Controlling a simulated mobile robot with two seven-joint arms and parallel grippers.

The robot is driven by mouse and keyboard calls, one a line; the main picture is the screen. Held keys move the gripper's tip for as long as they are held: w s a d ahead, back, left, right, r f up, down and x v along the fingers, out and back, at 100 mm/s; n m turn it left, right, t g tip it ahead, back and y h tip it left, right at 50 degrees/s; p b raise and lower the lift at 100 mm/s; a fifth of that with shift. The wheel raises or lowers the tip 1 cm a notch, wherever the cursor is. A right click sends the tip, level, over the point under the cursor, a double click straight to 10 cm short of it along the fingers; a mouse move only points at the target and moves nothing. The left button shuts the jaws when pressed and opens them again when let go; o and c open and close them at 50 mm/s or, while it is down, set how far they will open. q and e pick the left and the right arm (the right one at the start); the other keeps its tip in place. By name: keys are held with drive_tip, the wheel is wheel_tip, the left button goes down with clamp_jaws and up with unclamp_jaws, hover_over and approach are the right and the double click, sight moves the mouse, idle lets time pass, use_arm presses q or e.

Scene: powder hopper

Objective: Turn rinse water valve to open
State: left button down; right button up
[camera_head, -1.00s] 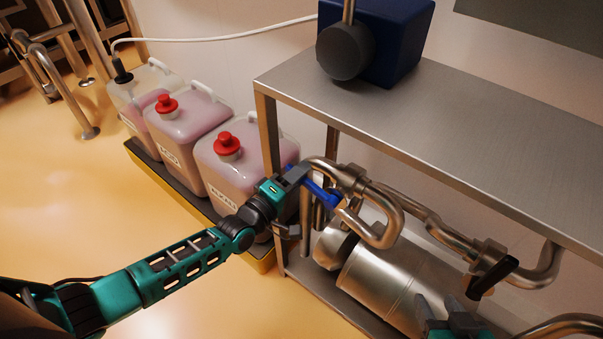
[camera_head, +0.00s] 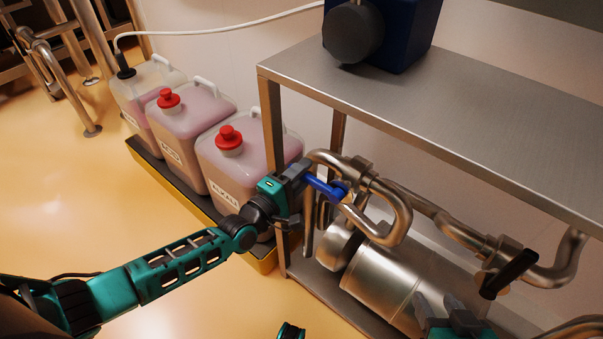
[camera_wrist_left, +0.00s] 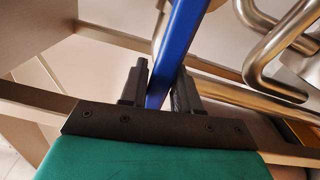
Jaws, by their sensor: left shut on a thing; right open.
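The blue valve handle (camera_head: 326,188) sticks out to the left from the steel pipework (camera_head: 385,192) under the metal shelf. My left gripper (camera_head: 302,180) is shut on the outer end of the blue handle. In the left wrist view the blue handle (camera_wrist_left: 181,45) runs up between the two dark fingers of my left gripper (camera_wrist_left: 162,92). My right gripper (camera_head: 448,305) is open and empty at the bottom right, in front of the steel cylinder. A second valve handle, black (camera_head: 510,273), sits on the pipe at the right. No label on either valve can be read.
A metal shelf (camera_head: 450,115) with a blue motor-like unit (camera_head: 395,35) stands above the pipes. A steel cylinder (camera_head: 385,285) lies below them. Jugs with red caps (camera_head: 240,165) stand in a yellow-edged tray at left.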

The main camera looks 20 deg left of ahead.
use_arm(q)
drive_tip(key=shift+s+f, duration=0.3)
drive_tip(key=shift+f, duration=0.55)
drive_tip(key=c, duration=1)
unclamp_jaws()
drive_tip(key=shift+w, duration=0.15)
drive_tip(key=shift+o, duration=0.2)
use_arm(e)
drive_tip(key=shift+w, duration=0.1)
use_arm(q)
drive_tip(key=p+v, duration=0.3)
drive_tip(key=v, duration=0.9)
drive_tip(key=shift+s+r, duration=0.3)
drive_tip(key=shift+r, duration=0.1)
use_arm(e)
drive_tip(key=shift+s+d+r+h, duration=0.2)
drive_tip(key=shift+d+r+h, duration=0.1)
drive_tip(key=shift+d+r, duration=0.25)
